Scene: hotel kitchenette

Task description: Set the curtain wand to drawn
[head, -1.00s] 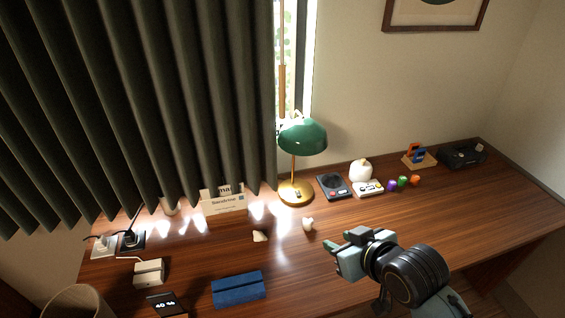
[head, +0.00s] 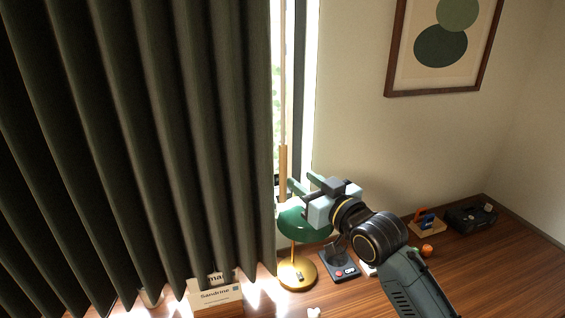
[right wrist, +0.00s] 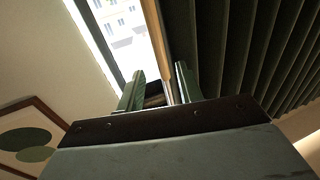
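The curtain wand (head: 283,165) is a slim wooden rod with a thicker lower handle. It hangs upright in front of the window gap, beside the right edge of the dark pleated curtain (head: 150,140). The curtain covers the left side, leaving a narrow bright window strip (head: 303,90). My right gripper (head: 304,183) is open, its fingers pointing toward the wand just right of its handle. In the right wrist view, the wand (right wrist: 156,40) appears beyond and between the open fingers (right wrist: 158,75). I see no contact with it. My left gripper is not in view.
A green-shaded brass lamp (head: 297,273) stands on the wooden desk (head: 470,280), partly behind my right gripper. A small sign (head: 214,296) stands below the curtain. A framed picture (head: 393,50) hangs on the right wall.

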